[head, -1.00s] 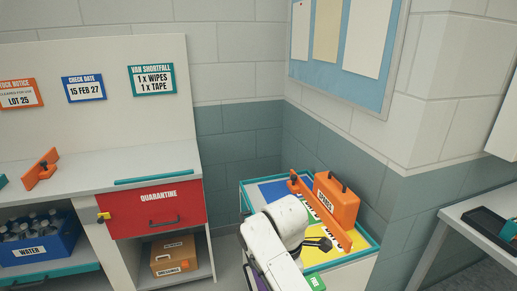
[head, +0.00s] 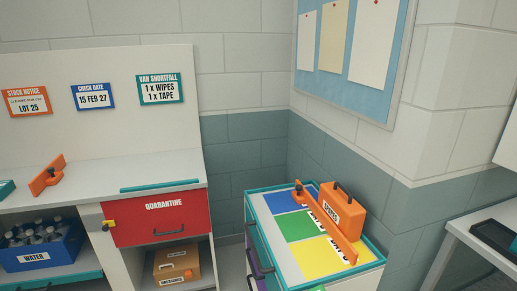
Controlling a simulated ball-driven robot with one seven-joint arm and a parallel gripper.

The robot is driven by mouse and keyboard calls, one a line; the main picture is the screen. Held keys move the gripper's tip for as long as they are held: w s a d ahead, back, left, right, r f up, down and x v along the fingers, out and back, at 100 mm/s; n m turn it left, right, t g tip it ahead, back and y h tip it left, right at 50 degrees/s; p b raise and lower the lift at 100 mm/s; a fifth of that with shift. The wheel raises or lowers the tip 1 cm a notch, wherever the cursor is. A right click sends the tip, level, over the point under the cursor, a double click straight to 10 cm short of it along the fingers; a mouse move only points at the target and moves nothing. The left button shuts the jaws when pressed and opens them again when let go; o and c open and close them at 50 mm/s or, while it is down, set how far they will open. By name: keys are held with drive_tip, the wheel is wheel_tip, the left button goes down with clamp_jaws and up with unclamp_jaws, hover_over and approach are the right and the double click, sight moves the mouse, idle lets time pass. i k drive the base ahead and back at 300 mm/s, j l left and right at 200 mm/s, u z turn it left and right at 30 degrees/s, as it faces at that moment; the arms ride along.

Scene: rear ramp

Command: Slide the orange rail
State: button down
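The orange rail (head: 331,229) lies as a long bar across the top of the trolley (head: 265,227), with a dark knob at its far left end. It runs from the back left toward the front right, over blue, green and yellow zones. An orange case (head: 345,209) with a black handle stands just behind the rail, close to or against it; I cannot tell if they touch.
A similar orange piece (head: 47,176) stands on the counter (head: 95,185) at left. Below are a red quarantine drawer (head: 158,217), a blue water crate (head: 42,248) and a cardboard box (head: 175,266). The wall is close behind the trolley. A side table (head: 470,225) is at right.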

sight(302, 195)
drive_tip(key=i+j, duration=0.25)
drive_tip(key=i, duration=0.15)
drive_tip(key=i+j+u, duration=0.15)
drive_tip(key=i+j, duration=0.35)
drive_tip(key=i, duration=0.3)
drive_tip(key=i+j+u, duration=0.1)
drive_tip(key=i+j, duration=0.15)
drive_tip(key=i, duration=0.15)
drive_tip(key=i+j+u, duration=0.15)
drive_tip(key=i, duration=0.65)
